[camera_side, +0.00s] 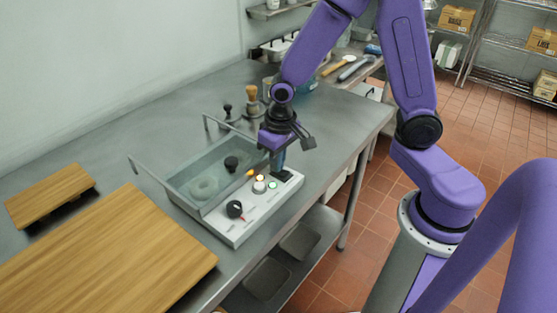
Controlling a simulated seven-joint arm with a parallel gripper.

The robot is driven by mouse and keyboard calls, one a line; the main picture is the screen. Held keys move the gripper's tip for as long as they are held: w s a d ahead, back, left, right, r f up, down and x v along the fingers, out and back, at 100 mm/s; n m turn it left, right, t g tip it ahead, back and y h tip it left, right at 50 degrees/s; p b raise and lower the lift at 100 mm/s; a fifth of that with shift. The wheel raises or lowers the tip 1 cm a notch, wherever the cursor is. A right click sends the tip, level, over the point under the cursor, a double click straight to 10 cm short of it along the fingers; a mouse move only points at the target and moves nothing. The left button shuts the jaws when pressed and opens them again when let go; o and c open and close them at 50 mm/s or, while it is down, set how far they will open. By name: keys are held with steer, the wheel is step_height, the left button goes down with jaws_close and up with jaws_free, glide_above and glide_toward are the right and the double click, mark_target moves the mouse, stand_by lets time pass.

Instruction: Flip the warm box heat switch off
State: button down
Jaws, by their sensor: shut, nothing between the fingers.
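The warm box (183,172) stands on the steel counter, a clear-sided box with bagel-like rings and a dark knob visible inside. Its white control panel (245,228) runs along the front right side. My gripper (279,170) is shut and empty, pointing down over the far right end of the panel. It hides that part, so I cannot tell whether it touches a switch there.
Wooden boards (100,255) lie at the front left, with a smaller raised board (50,195) behind. A wooden-handled brush (252,98) stands behind the box. Bare counter (335,125) lies to the right of my gripper. A shelf with trays is below.

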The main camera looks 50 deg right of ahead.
steer(key=shift+s+f, duration=0.2)
steer(key=shift+s, duration=0.1)
steer(key=shift+s+r, duration=0.15)
steer(key=shift+s, duration=0.6)
steer(key=shift+w+r, duration=0.1)
steer(key=shift+r, duration=0.55)
steer(key=s+r, duration=0.3)
steer(key=r, duration=0.9)
steer(key=shift+s+r, duration=0.2)
steer(key=shift+s, duration=0.05)
steer(key=s+f+n, duration=0.3)
steer(key=s+n, duration=0.9)
steer(key=s, duration=0.3)
steer(key=shift+f+n+g, duration=0.2)
steer(key=shift+n+g, duration=0.1)
steer(key=shift+g, duration=0.1)
steer(key=shift+s+d, duration=0.1)
